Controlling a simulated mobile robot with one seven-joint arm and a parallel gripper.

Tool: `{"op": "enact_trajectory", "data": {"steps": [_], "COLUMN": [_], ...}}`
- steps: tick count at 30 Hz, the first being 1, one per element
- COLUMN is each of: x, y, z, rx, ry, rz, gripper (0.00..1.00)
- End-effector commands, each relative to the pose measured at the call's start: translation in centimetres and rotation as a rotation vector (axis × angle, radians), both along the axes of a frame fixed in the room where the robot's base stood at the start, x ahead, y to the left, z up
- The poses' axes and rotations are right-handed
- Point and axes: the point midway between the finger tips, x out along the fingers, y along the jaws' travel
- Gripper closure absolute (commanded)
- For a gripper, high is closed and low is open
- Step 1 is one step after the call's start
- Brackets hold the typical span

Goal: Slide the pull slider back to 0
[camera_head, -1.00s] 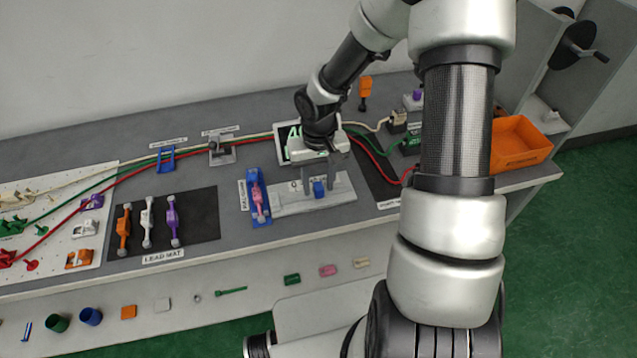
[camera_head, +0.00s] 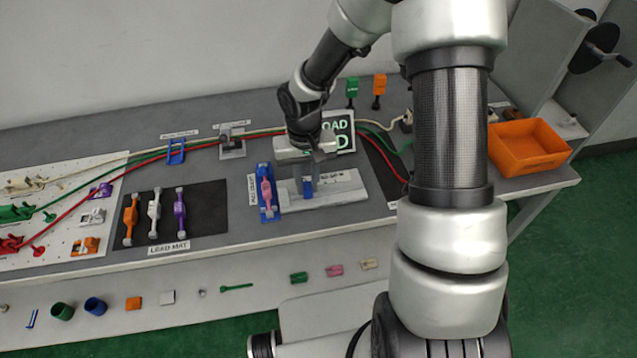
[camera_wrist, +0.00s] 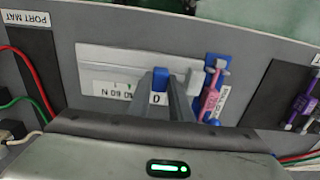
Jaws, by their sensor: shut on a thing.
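The pull slider's light grey plate (camera_head: 345,187) lies on the bench. It also shows in the wrist view (camera_wrist: 100,57). Its blue knob (camera_wrist: 161,77) sits between my fingers, toward the end beside the pink lever; in the head view the knob (camera_head: 308,186) is mostly covered by the fingers. My gripper (camera_head: 307,186) points down over the plate and is shut on the knob. In the wrist view a "0" label (camera_wrist: 158,99) shows between the fingers, by the knob. Scale figures (camera_wrist: 112,88) beside it are partly hidden by a finger.
A pink lever on a blue base (camera_head: 267,192) stands close to the plate's left end. A screen with green text (camera_head: 338,132) stands behind my gripper. An orange bin (camera_head: 528,146) is at right.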

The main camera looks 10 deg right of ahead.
Motion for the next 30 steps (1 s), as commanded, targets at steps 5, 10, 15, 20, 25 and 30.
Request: {"op": "enact_trajectory", "data": {"steps": [5, 10, 15, 20, 25, 30], "x": [0.1, 0.1, 0.0, 0.0, 0.1, 0.2], "y": [0.6, 0.6, 0.5, 0.4, 0.3, 0.3], "z": [0.1, 0.1, 0.1, 0.2, 2.1, 6.0], "rx": [0.008, 0.009, 0.007, 0.006, 0.005, 0.005], "ry": [-0.003, -0.003, -0.002, -0.002, -0.005, -0.008], "rz": [0.002, 0.002, 0.002, 0.001, 0.0, 0.0], "gripper": [0.97, 0.65, 0.62, 0.62, 0.62, 0.62]}}
